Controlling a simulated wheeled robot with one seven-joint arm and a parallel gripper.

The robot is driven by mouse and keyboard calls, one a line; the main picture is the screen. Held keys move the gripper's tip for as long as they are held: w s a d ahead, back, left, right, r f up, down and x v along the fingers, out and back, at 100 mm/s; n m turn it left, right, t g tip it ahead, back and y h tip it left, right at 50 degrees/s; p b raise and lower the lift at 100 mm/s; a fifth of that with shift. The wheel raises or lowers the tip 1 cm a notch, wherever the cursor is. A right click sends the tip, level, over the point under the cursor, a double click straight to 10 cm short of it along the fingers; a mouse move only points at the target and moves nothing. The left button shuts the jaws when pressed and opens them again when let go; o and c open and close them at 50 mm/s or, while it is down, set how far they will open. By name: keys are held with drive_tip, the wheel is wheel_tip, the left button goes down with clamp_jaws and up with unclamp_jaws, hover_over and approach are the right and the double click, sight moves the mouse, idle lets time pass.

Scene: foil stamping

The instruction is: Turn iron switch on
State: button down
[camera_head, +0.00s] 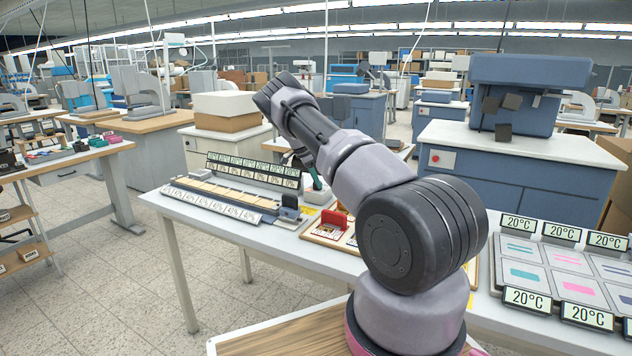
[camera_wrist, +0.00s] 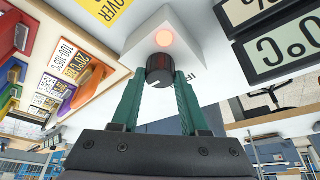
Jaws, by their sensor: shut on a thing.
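The iron switch is a white box (camera_wrist: 178,24) with a round black knob (camera_wrist: 160,70) on its front, seen in the wrist view. A round light (camera_wrist: 164,39) above the knob glows orange-red. Printed letters beside the knob are mostly hidden by a finger. My gripper (camera_wrist: 159,80) has its green fingers on either side of the knob, shut on it.
In the wrist view, digital displays (camera_wrist: 285,45) stand close on the right and coloured holders with cards (camera_wrist: 62,88) on the left. In the head view, a row of displays (camera_head: 215,204) and a red holder (camera_head: 334,220) share the white table (camera_head: 270,238).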

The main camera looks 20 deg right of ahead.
drive_tip(key=shift+c, duration=2.1)
unclamp_jaws()
drive_tip(key=shift+r, duration=0.1)
drive_tip(key=v, duration=1)
drive_tip(key=shift+a+r, duration=0.25)
